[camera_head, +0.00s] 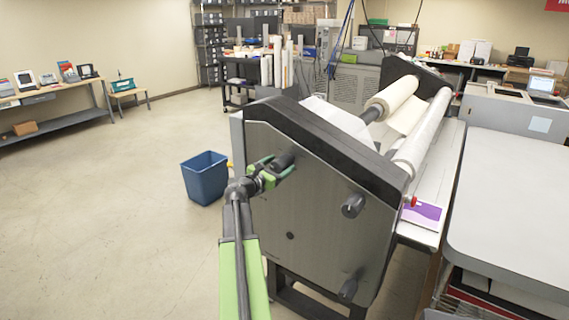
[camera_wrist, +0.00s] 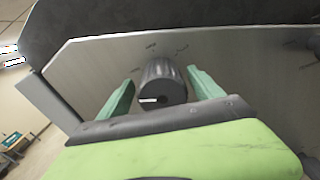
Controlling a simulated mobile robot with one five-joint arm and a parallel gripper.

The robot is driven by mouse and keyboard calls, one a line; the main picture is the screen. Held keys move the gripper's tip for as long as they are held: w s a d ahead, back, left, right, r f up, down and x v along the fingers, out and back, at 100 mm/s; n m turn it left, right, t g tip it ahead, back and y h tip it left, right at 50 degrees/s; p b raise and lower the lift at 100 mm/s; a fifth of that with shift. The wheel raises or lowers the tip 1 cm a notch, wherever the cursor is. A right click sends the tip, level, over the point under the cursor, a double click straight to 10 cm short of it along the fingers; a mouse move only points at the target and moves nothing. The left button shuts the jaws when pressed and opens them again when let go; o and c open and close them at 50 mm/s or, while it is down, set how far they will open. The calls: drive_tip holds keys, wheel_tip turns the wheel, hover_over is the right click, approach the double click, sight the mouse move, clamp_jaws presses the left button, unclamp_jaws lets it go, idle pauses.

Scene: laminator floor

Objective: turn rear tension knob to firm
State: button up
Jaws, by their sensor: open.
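A dark ribbed knob (camera_head: 284,160) sits at the upper left of the laminator's grey side panel (camera_head: 310,215). My gripper (camera_head: 273,168) is at this knob, with its green fingers open. In the wrist view the knob (camera_wrist: 163,83) stands between the two fingers (camera_wrist: 161,76), with a visible gap on each side. A white mark on the knob's face points left in that view. Small labels are on the panel above the knob, too small to read. Two more dark knobs are on the same panel, one at middle right (camera_head: 353,205) and one at lower right (camera_head: 348,288).
A blue bin (camera_head: 205,178) stands on the floor left of the laminator. A grey-topped table (camera_head: 515,205) is close on the right. Film rolls (camera_head: 392,97) lie across the laminator's top. The floor at left is open.

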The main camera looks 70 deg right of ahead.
sight(285, 161)
drive_tip(key=shift+x, duration=1.95)
drive_tip(key=shift+c, duration=0.2)
